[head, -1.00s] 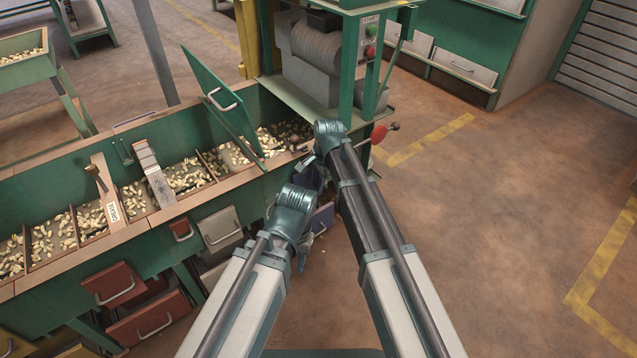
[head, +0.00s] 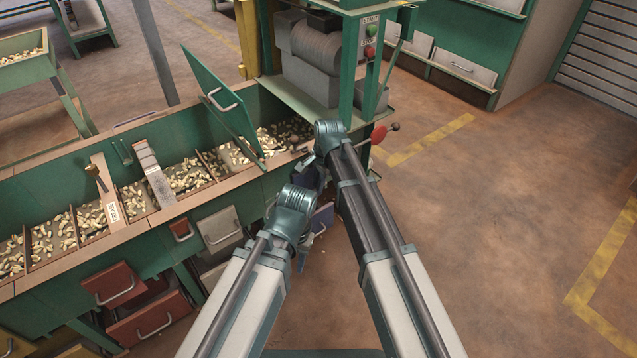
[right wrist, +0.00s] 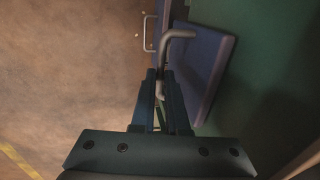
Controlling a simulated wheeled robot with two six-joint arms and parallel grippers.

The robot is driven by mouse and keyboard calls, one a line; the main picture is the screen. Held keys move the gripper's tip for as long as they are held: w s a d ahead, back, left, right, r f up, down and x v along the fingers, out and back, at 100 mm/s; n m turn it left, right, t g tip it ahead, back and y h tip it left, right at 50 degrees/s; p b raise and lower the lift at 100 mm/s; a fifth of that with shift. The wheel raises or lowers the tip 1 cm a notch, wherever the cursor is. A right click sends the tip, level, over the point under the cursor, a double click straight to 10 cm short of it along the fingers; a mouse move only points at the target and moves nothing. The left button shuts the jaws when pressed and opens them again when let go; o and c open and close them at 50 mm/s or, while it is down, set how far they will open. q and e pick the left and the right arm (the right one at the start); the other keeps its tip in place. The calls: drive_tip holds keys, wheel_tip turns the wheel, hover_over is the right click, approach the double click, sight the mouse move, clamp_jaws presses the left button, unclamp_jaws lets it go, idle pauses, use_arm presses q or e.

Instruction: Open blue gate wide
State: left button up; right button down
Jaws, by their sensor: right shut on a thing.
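The blue gate (head: 322,217) shows only in part in the head view, low on the front of the green hopper bench, behind my arms. In the right wrist view the blue gate (right wrist: 207,62) is a blue panel with a grey bar handle (right wrist: 176,34), beside a green wall. My right gripper (right wrist: 161,88) is shut on this handle. In the head view my arm links cover most of the right gripper. My left arm (head: 293,212) bends down beside it.
A grey-white gate (head: 219,229) and red gates (head: 113,285) sit along the bench front. A raised green lid (head: 220,100) stands over the nut bins. A red knob (head: 379,134) sticks out at the bench's right end. The floor (head: 480,220) to the right is clear.

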drive_tip(key=s+d, duration=0.7)
drive_tip(key=s, duration=0.3)
drive_tip(key=shift+s+d, duration=0.15)
drive_tip(key=shift+d, duration=0.05)
drive_tip(key=c, duration=0.9)
unclamp_jaws()
drive_tip(key=shift+r, duration=0.1)
